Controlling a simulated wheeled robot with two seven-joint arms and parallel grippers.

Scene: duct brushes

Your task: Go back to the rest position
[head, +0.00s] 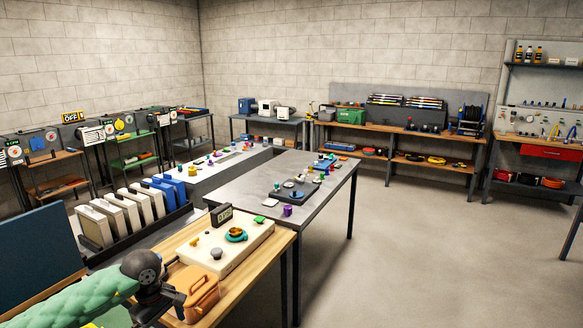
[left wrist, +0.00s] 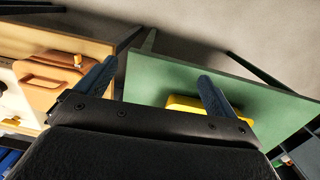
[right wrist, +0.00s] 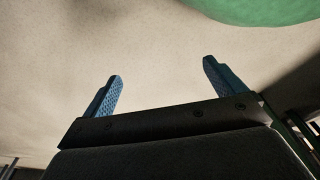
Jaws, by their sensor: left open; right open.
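My left arm comes in at the lower left of the head view, and its gripper (head: 172,303) is beside the orange-brown bin at the near end of a wooden bench. In the left wrist view the left gripper (left wrist: 155,85) has its two blue fingers wide apart with nothing between them. A yellow object (left wrist: 195,104) on a green surface (left wrist: 255,100) shows behind the right finger. My right gripper (right wrist: 160,82) shows only in the right wrist view, with its blue fingers apart and empty over bare pale floor.
The orange-brown bin (head: 200,291) stands on the wooden bench (head: 262,258) near a cream panel (head: 228,258) with knobs. A grey table (head: 325,190) with small coloured parts stands beyond. The floor (head: 420,240) to the right is clear.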

